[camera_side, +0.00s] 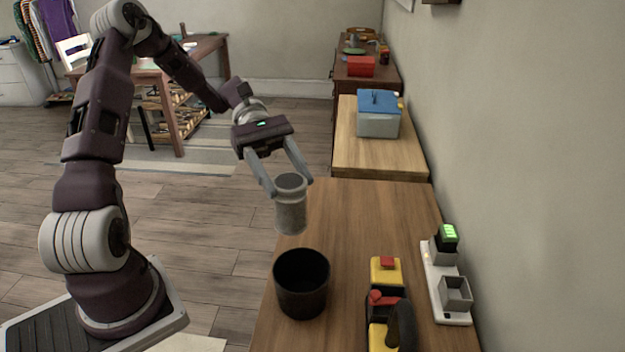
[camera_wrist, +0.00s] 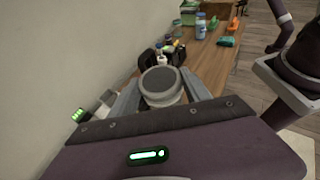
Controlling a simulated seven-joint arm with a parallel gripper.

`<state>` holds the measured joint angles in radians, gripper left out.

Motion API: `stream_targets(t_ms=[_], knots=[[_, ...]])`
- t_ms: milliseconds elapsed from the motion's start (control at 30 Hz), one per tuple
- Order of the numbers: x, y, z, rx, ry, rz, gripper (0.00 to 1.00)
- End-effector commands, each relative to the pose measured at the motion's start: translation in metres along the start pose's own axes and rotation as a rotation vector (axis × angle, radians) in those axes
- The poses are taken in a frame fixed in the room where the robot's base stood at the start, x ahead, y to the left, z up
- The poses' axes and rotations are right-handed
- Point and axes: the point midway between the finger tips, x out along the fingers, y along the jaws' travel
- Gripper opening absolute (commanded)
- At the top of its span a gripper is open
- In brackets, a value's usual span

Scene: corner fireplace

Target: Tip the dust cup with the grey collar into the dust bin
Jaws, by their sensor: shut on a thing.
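My gripper (camera_side: 290,184) is shut on the dust cup (camera_side: 291,212), a grey cylinder with a grey collar near its top. The cup is upright, held in the air above the table and just behind the dust bin in the side view. In the wrist view the cup's dark grey top (camera_wrist: 160,84) shows between the fingers; I cannot see into it. The dust bin (camera_side: 301,304), a black round open container, stands on the wooden table, below the cup and apart from it. The bin's inside looks dark.
A yellow and black device with red parts (camera_side: 386,300) lies right of the bin. A white strip (camera_side: 442,282) with two grey square holders, one with a green-lit block (camera_side: 447,236), runs along the wall. A blue-lidded box (camera_side: 378,114) stands further back.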

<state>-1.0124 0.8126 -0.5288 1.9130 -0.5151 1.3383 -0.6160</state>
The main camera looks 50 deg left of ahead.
Motion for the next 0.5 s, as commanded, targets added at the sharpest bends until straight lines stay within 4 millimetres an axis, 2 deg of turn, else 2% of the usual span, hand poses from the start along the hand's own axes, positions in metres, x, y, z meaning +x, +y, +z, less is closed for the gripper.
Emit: stream_targets(t_ms=[267, 500], knots=[[0.002, 0.001, -0.001, -0.003, 0.023, -0.001, 0.00], [0.010, 0.001, -0.018, -0.027, 0.255, -0.014, 0.00]])
